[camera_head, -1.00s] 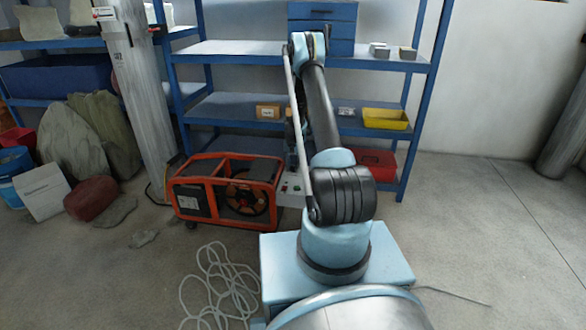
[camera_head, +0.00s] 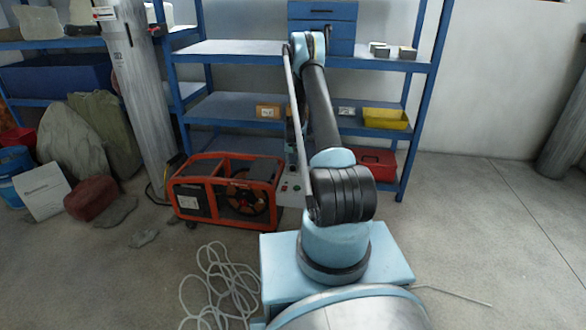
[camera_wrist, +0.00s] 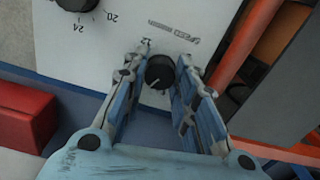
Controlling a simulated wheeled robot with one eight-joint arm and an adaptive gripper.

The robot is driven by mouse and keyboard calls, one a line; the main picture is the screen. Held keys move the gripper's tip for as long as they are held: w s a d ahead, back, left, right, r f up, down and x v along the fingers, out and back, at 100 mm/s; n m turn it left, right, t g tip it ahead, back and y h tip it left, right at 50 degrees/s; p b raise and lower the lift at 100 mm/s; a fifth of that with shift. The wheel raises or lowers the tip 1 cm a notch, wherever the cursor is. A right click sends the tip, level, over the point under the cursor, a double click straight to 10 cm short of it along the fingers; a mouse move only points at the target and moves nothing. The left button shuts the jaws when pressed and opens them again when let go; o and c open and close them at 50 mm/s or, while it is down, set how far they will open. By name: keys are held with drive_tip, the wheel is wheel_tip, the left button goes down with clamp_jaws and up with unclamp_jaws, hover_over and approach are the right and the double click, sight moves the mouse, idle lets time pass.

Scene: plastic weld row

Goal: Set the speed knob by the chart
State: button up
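In the wrist view, a black speed knob (camera_wrist: 159,72) with a pale pointer line sits on a light grey panel (camera_wrist: 120,45). Its pointer slants down and left. A printed 12 is just above it. My gripper (camera_wrist: 162,58) has one finger on each side of the knob. The fingers are spread, with a narrow gap on the left; contact on the right is unclear. In the head view, my arm reaches towards the shelf and hides the gripper. I cannot make out a readable chart.
A second black knob (camera_wrist: 77,3) with 20 and 24 beside it is at the wrist view's top left. A red block (camera_wrist: 25,115) is at left. In the head view, an orange-framed machine (camera_head: 225,190) stands left of my arm, before a blue shelf (camera_head: 230,48). A pale cable (camera_head: 218,285) lies on the floor.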

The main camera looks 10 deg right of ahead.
sight(293, 167)
drive_tip(key=shift+o, duration=0.2)
wheel_tip(293, 167, up, 12)
idle(0.4)
